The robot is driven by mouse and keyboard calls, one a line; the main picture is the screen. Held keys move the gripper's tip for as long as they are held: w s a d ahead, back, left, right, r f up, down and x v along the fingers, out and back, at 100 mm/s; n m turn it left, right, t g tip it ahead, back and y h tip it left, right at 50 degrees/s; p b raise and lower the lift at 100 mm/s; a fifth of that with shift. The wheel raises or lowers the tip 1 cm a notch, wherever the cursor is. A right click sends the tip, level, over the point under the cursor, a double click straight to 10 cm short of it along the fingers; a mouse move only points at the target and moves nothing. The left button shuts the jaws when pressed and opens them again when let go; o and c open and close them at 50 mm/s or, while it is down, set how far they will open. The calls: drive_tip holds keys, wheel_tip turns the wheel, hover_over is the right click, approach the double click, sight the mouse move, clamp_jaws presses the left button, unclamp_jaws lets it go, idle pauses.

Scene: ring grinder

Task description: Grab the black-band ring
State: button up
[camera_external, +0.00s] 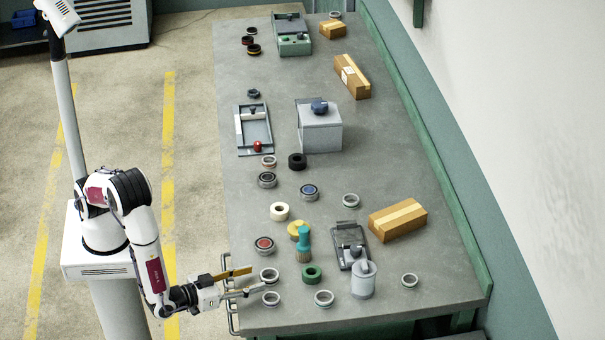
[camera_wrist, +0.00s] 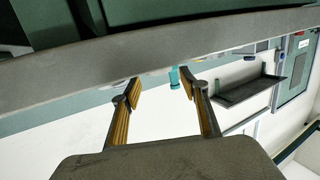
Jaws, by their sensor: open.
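Several metal rings lie on the grey workbench (camera_external: 300,225). One silver ring with a dark band (camera_external: 269,275) lies near the bench's left edge, just beyond my fingertips. Another dark-banded ring (camera_external: 267,180) lies farther back; I cannot tell for sure which one is the black-band ring. My gripper (camera_external: 256,280) is open and empty, its fingers spread at the bench's left edge. It points right toward the nearer ring, apart from it as far as I can see. In the wrist view my gripper (camera_wrist: 160,88) shows two spread fingers with nothing between; no ring is clear there.
Silver rings (camera_external: 271,298) (camera_external: 324,298), a green ring (camera_external: 312,273) and a red-centred ring (camera_external: 264,245) lie close by. A metal handle (camera_external: 232,318) is on the bench's left edge. Cardboard boxes (camera_external: 398,220) lie farther right.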

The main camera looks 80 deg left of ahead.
sight(276, 272)
drive_tip(key=shift+x, duration=2.35)
drive_tip(key=shift+d+r, duration=0.1)
drive_tip(key=shift+d, duration=0.05)
drive_tip(key=c, duration=0.9)
